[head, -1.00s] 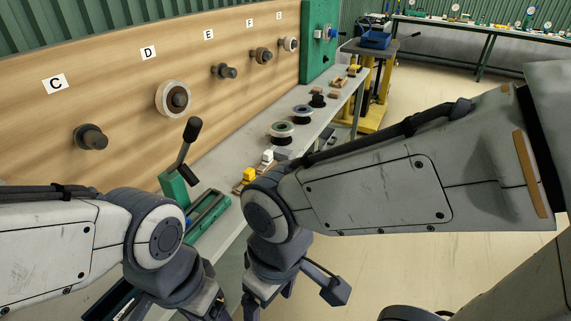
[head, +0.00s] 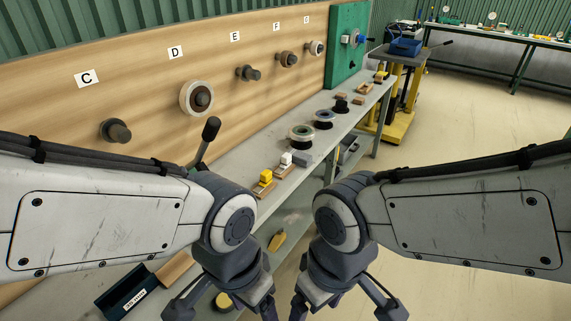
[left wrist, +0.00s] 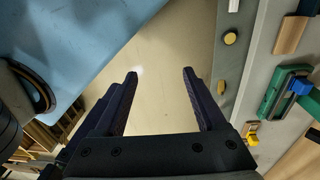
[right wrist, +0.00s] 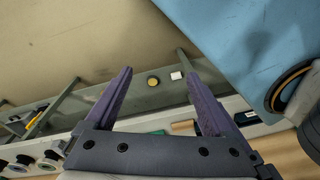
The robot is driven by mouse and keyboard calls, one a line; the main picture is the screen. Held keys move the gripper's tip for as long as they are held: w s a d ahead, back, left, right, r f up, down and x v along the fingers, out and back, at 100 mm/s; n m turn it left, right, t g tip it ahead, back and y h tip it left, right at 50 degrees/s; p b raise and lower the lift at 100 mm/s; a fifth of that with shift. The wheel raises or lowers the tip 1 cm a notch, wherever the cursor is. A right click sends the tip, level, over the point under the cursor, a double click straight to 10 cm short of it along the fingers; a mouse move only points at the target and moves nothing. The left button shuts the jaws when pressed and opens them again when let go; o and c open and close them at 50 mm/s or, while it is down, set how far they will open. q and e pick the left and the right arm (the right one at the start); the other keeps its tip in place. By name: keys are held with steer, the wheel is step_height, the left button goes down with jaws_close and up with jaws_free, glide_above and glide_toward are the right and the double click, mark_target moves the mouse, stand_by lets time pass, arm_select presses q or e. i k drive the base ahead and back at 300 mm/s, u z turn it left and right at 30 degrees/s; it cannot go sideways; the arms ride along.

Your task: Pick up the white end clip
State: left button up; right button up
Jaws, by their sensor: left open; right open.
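A small white piece (head: 286,159), which looks like the white end clip, sits on a wooden block on the bench, beyond both grippers in the head view. A similar yellow piece (head: 265,178) stands just nearer. My left gripper (left wrist: 160,76) is open and empty, with bare floor between its fingers in the left wrist view. My right gripper (right wrist: 156,74) is open and empty. Both hang low at the bottom of the head view, apart from the white piece. A white square thing (right wrist: 176,75) shows in the right wrist view; I cannot tell what it is.
Hose reels (head: 301,136) stand farther along the bench. Pegs, one holding a coil (head: 197,99), stick out of the wooden board (head: 140,95). A black lever (head: 210,130) rises behind my left arm. A dark tray (head: 127,292) lies front left. The floor (head: 460,125) at right is clear.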

mark_target(287, 159)
steer(key=u, duration=0.05)
steer(key=k, duration=0.5)
steer(key=z, duration=0.9)
steer(key=i, duration=1.7)
steer(key=u, duration=0.85)
steer(key=i, duration=0.8)
steer(key=u, duration=0.75)
